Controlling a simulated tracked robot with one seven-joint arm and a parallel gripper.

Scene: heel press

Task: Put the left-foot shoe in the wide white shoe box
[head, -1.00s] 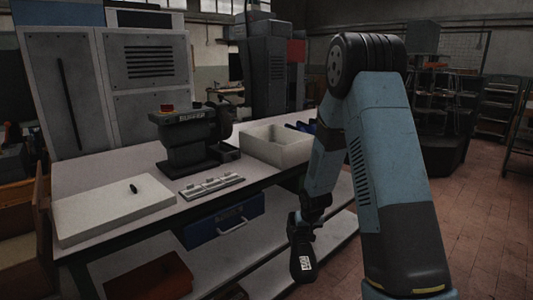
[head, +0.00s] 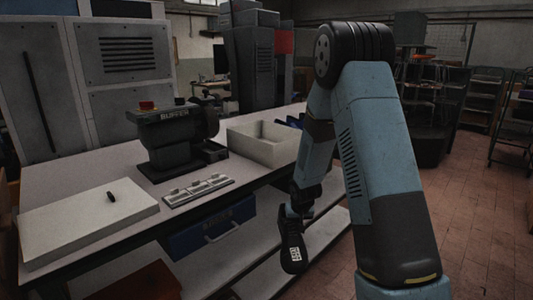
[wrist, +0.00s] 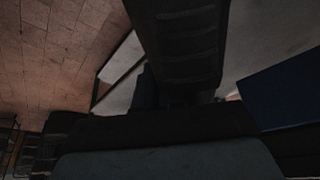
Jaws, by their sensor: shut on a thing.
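My gripper (head: 297,212) is shut on a dark shoe (head: 292,247), which hangs below it in front of the bench. A white label with dark marks shows on the shoe; I cannot tell from it which foot it is for. In the wrist view the shoe's dark ridged underside (wrist: 183,45) fills the top middle, above my gripper (wrist: 170,108). An open white box (head: 252,149) stands on the bench, up and to the left of the shoe. Its inside looks empty as far as it shows; my arm is close to its right end.
The bench (head: 130,169) also bears a buffer machine (head: 175,137), a metal strip with knobs (head: 198,190) and a flat white slab (head: 60,228) with a small dark piece on top. A blue drawer (head: 210,235) hangs below.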

